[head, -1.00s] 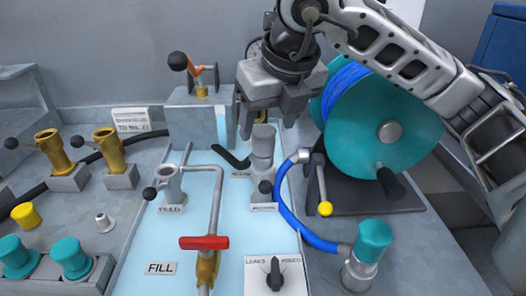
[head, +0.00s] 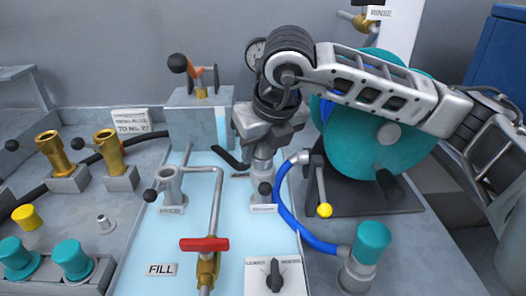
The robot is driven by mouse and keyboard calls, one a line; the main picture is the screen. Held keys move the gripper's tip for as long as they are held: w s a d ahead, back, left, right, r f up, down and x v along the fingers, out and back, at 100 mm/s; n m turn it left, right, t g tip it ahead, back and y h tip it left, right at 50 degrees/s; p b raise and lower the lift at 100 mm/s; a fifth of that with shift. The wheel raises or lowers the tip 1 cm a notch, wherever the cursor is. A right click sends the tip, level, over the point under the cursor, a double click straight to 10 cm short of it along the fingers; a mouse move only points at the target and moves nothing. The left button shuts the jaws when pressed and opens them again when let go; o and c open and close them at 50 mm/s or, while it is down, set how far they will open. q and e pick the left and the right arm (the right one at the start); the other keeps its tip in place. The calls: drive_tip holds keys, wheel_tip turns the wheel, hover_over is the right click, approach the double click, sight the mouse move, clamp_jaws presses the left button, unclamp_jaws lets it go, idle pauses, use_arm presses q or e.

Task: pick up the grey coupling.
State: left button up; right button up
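The grey coupling (head: 263,168) stands upright on its fitting on the light blue panel, right of the bent grey pipe, in the head view. My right gripper (head: 265,146) is over it, pointing down, with its fingers around or close beside its upper part. The gripper body hides the coupling's top, and the finger gap is mostly hidden, so I cannot tell whether the fingers touch it. My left gripper is not in view.
A teal hose reel (head: 385,125) stands behind my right arm. A blue hose (head: 290,213) curves right of the coupling to a teal-capped fitting (head: 372,243). A yellow-tipped lever (head: 322,195) is close by on the right. A red-handled valve (head: 205,244) stands in front-left.

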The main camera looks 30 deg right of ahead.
drive_tip(key=c, duration=0.6)
drive_tip(key=shift+r, duration=0.15)
drive_tip(key=shift+r, duration=0.6)
drive_tip(key=s+a+r, duration=0.2)
drive_tip(key=s+r, duration=0.9)
drive_tip(key=s, duration=0.2)
drive_tip(key=shift+s+a+r, duration=0.3)
drive_tip(key=shift+s, duration=0.1)
